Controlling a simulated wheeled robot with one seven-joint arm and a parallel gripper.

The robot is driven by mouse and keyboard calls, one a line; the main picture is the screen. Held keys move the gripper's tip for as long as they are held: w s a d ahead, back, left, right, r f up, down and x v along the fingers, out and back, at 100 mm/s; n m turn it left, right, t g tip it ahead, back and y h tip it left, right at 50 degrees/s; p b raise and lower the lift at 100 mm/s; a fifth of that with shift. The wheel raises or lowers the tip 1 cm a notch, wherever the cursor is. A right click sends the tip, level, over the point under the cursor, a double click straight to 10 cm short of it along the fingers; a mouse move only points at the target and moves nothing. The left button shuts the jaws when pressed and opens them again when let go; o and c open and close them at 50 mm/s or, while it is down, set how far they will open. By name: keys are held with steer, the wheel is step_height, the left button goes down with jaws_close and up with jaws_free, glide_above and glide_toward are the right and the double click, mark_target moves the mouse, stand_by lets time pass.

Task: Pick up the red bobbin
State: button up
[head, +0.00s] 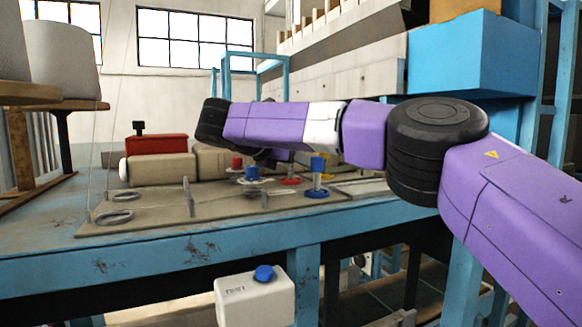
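In the head view, a small red bobbin (237,163) stands on the tan board on the blue-framed workbench, just left of a blue bobbin. A low red piece (290,181) lies between the two blue bobbins; I cannot tell whether it is the base of another red bobbin. My purple arm reaches in from the right, above the bobbins. A dark part below its forearm (268,158) looks like my gripper, mostly hidden behind the arm. Its fingers do not show clearly, and I cannot tell whether it touches anything.
A blue bobbin (252,174) and a taller blue one (317,165) stand near the red bobbin. Thin upright posts (187,197) and metal rings (115,217) are at the front left. A white canister (256,299) is below the bench edge.

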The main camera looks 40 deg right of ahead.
steer(key=shift+w+d+f, duration=0.1)
steer(key=shift+d+f, duration=0.05)
steer(key=shift+d, duration=0.15)
steer(key=shift+c, duration=0.4)
jaws_close()
